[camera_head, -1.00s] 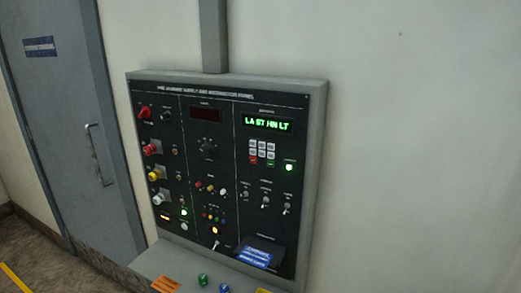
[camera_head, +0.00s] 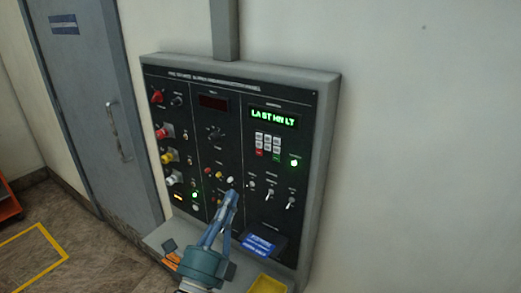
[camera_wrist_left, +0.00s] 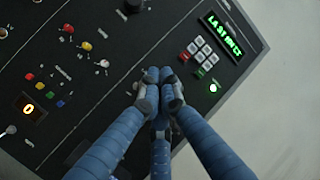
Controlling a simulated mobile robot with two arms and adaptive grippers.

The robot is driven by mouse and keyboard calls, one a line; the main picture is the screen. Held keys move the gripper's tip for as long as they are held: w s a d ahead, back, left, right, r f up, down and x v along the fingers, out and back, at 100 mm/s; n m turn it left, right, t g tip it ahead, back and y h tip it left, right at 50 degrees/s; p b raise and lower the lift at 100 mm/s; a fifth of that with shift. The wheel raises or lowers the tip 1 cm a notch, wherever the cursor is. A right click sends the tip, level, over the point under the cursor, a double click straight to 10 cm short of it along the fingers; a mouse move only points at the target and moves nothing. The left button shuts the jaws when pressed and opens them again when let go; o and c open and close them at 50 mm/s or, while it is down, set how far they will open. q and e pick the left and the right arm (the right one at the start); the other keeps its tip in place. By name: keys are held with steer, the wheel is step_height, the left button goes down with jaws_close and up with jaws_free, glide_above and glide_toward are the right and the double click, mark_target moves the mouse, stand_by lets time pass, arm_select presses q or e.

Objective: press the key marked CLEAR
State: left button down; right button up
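The keypad (camera_head: 267,142) is a small block of white keys under the green-lit display (camera_head: 274,117) on the dark panel. Its bottom row has a red key (camera_head: 260,153) and a green key (camera_head: 276,156); the markings are too small to read, so I cannot tell which says CLEAR. In the left wrist view the red key (camera_wrist_left: 184,56) and green key (camera_wrist_left: 199,73) lie just right of and above the fingertips. My left gripper (camera_head: 232,194) has its blue fingers together, empty, in front of the panel, below and left of the keypad. My right gripper is out of view.
A round green light (camera_head: 295,162) sits right of the keypad. Toggle switches (camera_head: 290,202) stick out below. Coloured knobs (camera_head: 167,157) line the panel's left side. A ledge (camera_head: 158,239) juts out below. The wall right of the panel is bare.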

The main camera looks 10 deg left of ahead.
mark_target(259, 152)
arm_select(q)
step_height(259, 152, up, 8)
steer(key=s+m+t+h, duration=0.1)
steer(key=s+m+t, duration=0.1)
steer(key=m+t, duration=0.2)
steer(key=shift+s, duration=0.35)
steer(key=shift+d+f, duration=0.1)
steer(key=shift+d, duration=0.05)
steer(key=w+d+b, duration=0.2)
steer(key=w+d, duration=0.1)
steer(key=w, duration=0.5)
steer(key=shift+w+b, duration=0.2)
steer(key=shift+b, duration=0.1)
steer(key=shift+w, duration=0.1)
stand_by(0.7)
steer(key=shift+w+d, duration=0.15)
steer(key=shift+w, duration=0.15)
